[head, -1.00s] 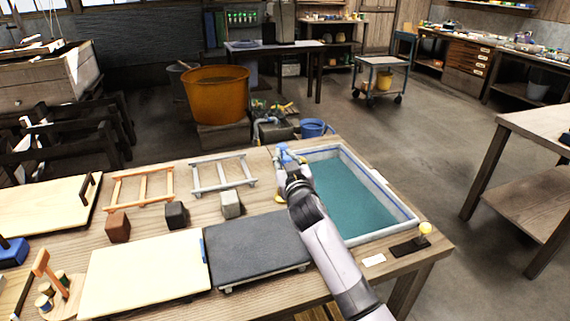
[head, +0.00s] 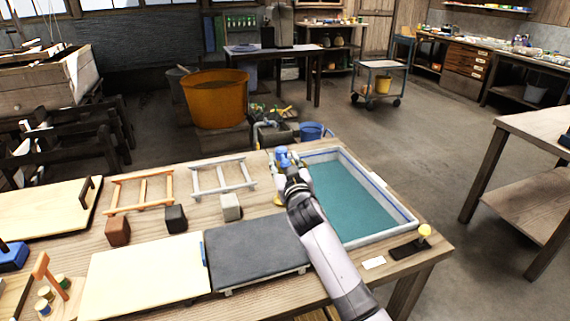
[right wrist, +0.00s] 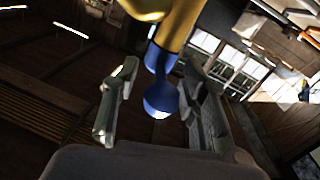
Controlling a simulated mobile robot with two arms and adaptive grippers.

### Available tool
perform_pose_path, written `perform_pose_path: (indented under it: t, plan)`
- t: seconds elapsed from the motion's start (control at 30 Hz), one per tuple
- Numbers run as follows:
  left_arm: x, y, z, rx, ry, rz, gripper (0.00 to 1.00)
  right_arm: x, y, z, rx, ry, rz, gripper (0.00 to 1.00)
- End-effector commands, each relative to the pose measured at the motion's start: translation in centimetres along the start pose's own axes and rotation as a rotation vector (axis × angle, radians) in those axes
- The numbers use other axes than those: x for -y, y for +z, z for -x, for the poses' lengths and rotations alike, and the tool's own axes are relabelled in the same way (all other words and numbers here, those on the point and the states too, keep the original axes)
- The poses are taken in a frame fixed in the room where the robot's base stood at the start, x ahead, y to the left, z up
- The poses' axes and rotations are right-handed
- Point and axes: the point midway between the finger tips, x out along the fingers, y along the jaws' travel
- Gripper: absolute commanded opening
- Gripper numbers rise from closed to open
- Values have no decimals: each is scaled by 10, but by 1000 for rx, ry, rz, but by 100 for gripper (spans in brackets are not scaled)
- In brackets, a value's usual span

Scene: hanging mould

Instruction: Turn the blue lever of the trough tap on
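The trough tap's blue lever (head: 282,156) is at the left far corner of the trough (head: 352,190), with my right gripper (head: 287,169) right at it. In the right wrist view the blue lever (right wrist: 160,93) hangs from the brass-coloured tap body (right wrist: 178,28), its lower end between the two fingers of my right gripper (right wrist: 160,108). The fingers are apart, one on each side, with a visible gap between the lever and the left finger. Any contact on the right finger is hard to tell. My left gripper is not in view.
The trough holds greenish water. Left of it on the table are a grey frame (head: 223,176), an orange frame (head: 140,192), small blocks, a dark felt board (head: 255,250) and a pale board (head: 148,268). A yellow-knobbed device (head: 424,232) sits at the near right corner.

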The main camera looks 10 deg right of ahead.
Motion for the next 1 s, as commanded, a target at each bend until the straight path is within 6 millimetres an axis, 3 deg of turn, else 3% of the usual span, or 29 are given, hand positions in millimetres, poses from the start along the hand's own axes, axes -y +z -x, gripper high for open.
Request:
perform_pose_path:
  t: [0.27,0.7,1.0]
  plan:
    - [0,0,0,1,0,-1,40,0,0,22,-1,0,-1,40]
    - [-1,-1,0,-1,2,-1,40,0,2,104,2,-1,-2,40]
    - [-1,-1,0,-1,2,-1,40,0,1,120,2,0,0,40]
